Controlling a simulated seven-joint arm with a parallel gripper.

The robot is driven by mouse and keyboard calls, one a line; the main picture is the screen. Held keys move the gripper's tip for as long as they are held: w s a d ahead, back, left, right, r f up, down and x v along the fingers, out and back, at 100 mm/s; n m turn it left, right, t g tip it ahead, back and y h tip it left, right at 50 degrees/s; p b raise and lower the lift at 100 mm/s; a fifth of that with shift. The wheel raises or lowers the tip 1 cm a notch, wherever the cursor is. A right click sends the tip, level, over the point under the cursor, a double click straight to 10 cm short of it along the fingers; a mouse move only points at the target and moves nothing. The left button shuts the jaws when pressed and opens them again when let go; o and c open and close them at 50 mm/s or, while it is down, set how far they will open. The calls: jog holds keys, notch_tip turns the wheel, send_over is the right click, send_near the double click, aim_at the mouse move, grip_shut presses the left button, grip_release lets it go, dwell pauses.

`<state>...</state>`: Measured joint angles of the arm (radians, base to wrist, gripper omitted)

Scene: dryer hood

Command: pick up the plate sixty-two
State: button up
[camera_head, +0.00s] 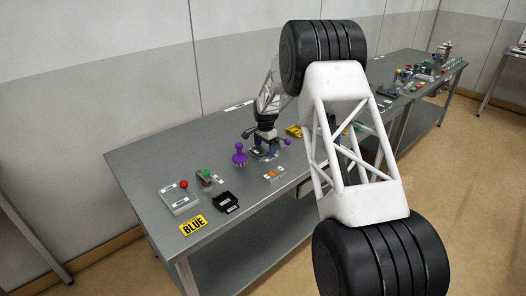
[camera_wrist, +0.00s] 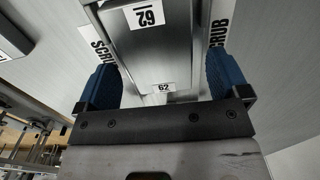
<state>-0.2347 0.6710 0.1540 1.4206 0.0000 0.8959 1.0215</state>
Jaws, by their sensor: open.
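I take this to be the plate sixty-two. My gripper (camera_wrist: 161,66) is open, one finger on each side of it. I cannot tell whether the fingers touch it. In the head view my gripper (camera_head: 266,144) is low over the grey table (camera_head: 135,165), pointing down. The plate is largely hidden by the gripper there and I cannot make out its number.
A purple knob (camera_head: 240,156) stands close left of my gripper. An orange-topped block (camera_head: 274,174) lies in front.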

aim_at(265, 148)
jog(key=shift+c, duration=0.2)
jog(key=c, duration=1.1)
jog(key=shift+r, duration=0.15)
jog(key=shift+r, duration=1.45)
jog(key=shift+s+r, duration=0.25)
jog(key=s+d, duration=0.1)
jog(key=s, duration=0.4)
jog(key=s+d+r, duration=0.1)
jog(key=s, duration=0.4)
jog(key=s+d, duration=0.1)
jog(key=s, duration=0.4)
jog(key=shift+d+r, duration=0.15)
jog(key=shift+d, duration=0.2)
